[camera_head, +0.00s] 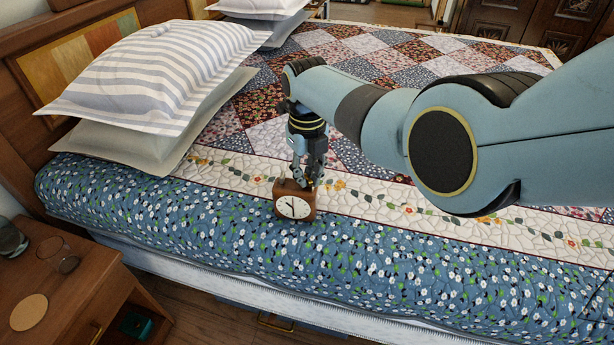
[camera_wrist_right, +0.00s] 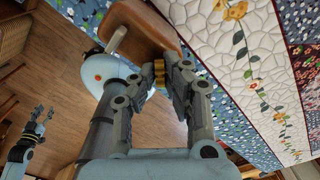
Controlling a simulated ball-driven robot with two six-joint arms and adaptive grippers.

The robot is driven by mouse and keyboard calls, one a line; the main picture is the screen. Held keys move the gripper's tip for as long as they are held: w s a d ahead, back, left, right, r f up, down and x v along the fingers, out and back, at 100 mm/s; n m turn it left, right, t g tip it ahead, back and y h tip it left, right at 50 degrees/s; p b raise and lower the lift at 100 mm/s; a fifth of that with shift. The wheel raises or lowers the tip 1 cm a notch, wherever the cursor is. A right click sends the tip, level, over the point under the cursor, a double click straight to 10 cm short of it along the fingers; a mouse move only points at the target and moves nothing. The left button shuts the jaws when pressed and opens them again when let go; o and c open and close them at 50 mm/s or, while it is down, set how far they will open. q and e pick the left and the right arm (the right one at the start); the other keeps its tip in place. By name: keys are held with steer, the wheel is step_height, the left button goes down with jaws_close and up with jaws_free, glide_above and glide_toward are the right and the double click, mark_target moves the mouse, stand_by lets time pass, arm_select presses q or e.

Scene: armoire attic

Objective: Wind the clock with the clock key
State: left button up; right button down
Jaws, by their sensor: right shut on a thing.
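The clock (camera_head: 295,203) has a brown wooden case and a round white face. It stands upright on the bed's blue flowered edge, facing the head camera. Its wooden case also fills the top middle of the right wrist view (camera_wrist_right: 142,28). My right gripper (camera_head: 308,180) points down at the clock's top and back. In the wrist view its fingers (camera_wrist_right: 162,80) are shut on a small brass-coloured piece, the clock key (camera_wrist_right: 159,72), close against the case. Most of the key is hidden by the fingers. My left gripper (camera_wrist_right: 40,115) shows only at the wrist view's left, its fingers apart and empty.
The bed's quilt (camera_head: 420,215) is clear around the clock. Striped and plain pillows (camera_head: 155,75) lie at the left by the headboard. A wooden nightstand (camera_head: 75,290) with glasses and a round coaster (camera_head: 29,312) stands at the lower left.

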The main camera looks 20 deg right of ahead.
mark_target(307, 178)
stand_by(0.5)
steer(key=c, duration=1.4)
jaws_free()
steer(key=shift+r, duration=0.1)
step_height(307, 178, up, 12)
steer(key=shift+f, duration=0.1)
steer(key=shift+o, duration=0.3)
